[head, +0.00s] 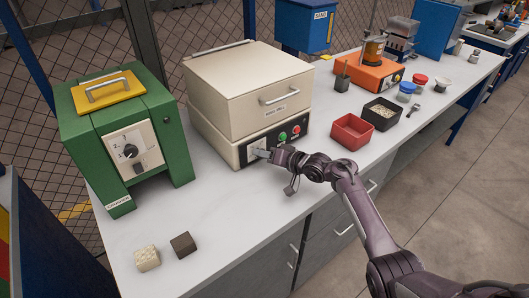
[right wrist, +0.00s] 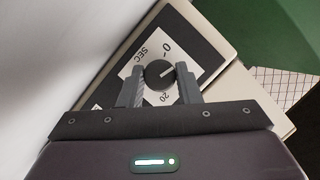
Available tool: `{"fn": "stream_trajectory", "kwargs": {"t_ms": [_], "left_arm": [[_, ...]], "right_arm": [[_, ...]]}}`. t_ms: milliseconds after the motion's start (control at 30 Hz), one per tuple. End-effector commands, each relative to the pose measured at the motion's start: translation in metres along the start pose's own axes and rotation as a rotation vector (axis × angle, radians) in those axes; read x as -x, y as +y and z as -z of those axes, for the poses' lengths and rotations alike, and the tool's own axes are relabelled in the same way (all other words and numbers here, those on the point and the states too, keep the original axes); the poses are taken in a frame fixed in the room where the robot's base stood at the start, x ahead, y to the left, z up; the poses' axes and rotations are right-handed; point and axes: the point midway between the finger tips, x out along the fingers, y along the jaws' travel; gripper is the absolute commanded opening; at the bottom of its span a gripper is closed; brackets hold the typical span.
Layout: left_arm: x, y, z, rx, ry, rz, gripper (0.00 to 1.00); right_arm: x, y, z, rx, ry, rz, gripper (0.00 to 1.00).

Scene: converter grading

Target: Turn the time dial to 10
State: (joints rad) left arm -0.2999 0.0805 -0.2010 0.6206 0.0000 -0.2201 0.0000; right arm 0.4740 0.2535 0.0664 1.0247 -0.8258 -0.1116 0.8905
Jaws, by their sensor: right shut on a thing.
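The cream mill (head: 235,105) stands on the bench, with a dark control panel low on its front. My right gripper (head: 263,152) is at the left part of that panel and covers the dial in the head view. In the right wrist view the time dial (right wrist: 159,74) is a round dark knob on a white plate marked SEC, 0 and 20. My right gripper (right wrist: 160,85) is shut on the knob, one finger on each side. The knob's pale pointer line aims up and right, towards the right finger, between the 0 and 20 marks. My left gripper is not in view.
A green machine (head: 128,135) with its own dial stands left of the mill. A green button (head: 282,136) and red button sit right of the gripper. A red tray (head: 352,131) and black tray (head: 382,113) are to the right. Two small blocks lie at front left.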

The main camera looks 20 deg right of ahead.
Motion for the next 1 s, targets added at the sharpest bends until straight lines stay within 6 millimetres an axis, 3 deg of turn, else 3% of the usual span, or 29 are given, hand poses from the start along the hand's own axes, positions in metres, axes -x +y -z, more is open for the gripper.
{"fn": "stream_trajectory", "kwargs": {"t_ms": [500, 1000], "left_arm": [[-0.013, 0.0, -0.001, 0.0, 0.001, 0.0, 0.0], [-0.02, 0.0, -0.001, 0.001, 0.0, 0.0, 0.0]], "right_arm": [[-0.001, 0.004, -0.001, -0.416, 0.002, 0.173, 0.08], [-0.001, 0.004, -0.001, -0.591, 0.001, 0.245, 0.08]]}}
